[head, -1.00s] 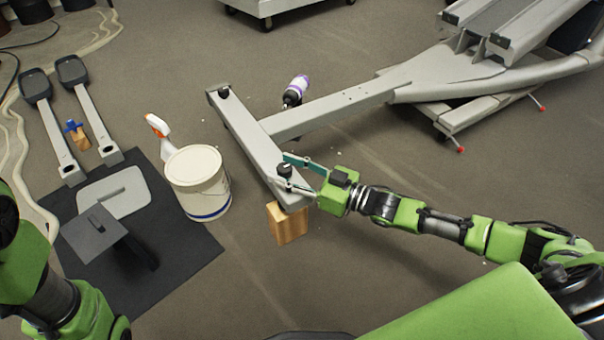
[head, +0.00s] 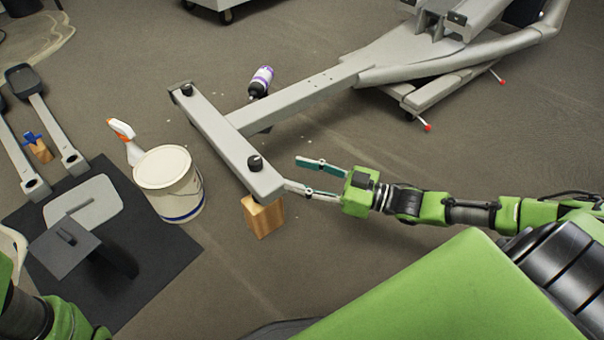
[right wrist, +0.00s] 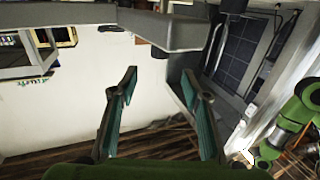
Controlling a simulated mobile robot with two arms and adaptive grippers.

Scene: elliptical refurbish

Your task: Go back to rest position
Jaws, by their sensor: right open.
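My right gripper (head: 314,178) is open and empty, just right of the near end of the grey elliptical frame's crossbar (head: 225,140). A black knob (head: 255,163) sits on that end of the bar. In the right wrist view the two fingers (right wrist: 165,85) are spread apart with nothing between them, and the grey bar (right wrist: 165,30) passes above the fingertips.
A wooden block (head: 263,216) stands under the bar's near end. A dark mat (head: 150,270) with grey parts lies at left. The floor right of the block is clear.

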